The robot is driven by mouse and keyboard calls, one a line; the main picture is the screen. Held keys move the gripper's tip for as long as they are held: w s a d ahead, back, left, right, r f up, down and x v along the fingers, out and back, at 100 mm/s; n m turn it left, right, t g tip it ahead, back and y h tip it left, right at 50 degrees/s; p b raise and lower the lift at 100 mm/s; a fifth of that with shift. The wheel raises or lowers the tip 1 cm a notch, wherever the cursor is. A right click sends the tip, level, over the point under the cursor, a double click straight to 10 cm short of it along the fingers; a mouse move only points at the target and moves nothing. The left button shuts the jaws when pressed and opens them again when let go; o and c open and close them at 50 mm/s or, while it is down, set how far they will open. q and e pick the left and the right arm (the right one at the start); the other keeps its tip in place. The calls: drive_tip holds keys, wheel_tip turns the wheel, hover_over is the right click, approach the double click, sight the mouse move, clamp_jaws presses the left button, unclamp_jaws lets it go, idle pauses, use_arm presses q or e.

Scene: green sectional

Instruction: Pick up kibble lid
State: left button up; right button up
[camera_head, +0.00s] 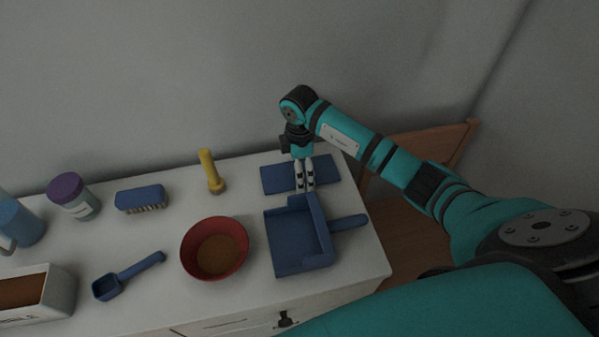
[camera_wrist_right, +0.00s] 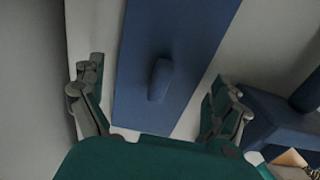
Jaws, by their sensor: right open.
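The kibble lid (camera_head: 275,180) is a flat blue rectangle lying at the back right of the white cabinet top. In the right wrist view the lid (camera_wrist_right: 150,35) shows a raised blue handle (camera_wrist_right: 159,78) at its middle. My right gripper (camera_head: 304,186) points down over the lid and hides part of it in the head view. In the wrist view its open fingers (camera_wrist_right: 157,80) are on either side of the handle, apart from it and empty. I cannot tell the exact height above the lid. My left gripper is not in view.
A blue dustpan (camera_head: 290,240) lies just in front of the lid. A red bowl of kibble (camera_head: 187,255), blue scoop (camera_head: 106,288), yellow-handled brush (camera_head: 208,170), blue brush (camera_head: 140,198), purple-lidded jar (camera_head: 75,205) and white kibble box (camera_head: 55,300) stand further left. A wall is behind.

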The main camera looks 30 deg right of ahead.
drive_tip(key=c, duration=1)
